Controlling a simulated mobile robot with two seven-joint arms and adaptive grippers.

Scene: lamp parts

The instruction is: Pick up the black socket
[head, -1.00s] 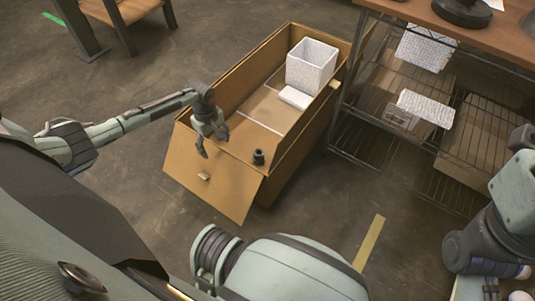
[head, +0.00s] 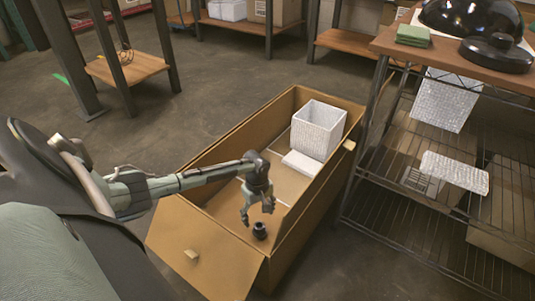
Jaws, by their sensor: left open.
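The black socket (head: 259,231) is a small dark cylinder. It stands in the near end of the open cardboard box (head: 216,140), by the folded-down front flap. My left gripper (head: 257,217) reaches in from the left and hangs just above the socket, fingers pointing down and apart. It is open and holds nothing; whether a finger touches the socket I cannot tell. My right gripper does not show.
Farther inside the box are a white wrapped box (head: 317,130) and a flat white piece (head: 301,163). A wire shelf rack (head: 400,215) with wrapped items stands close on the right. The box's side walls flank my left arm.

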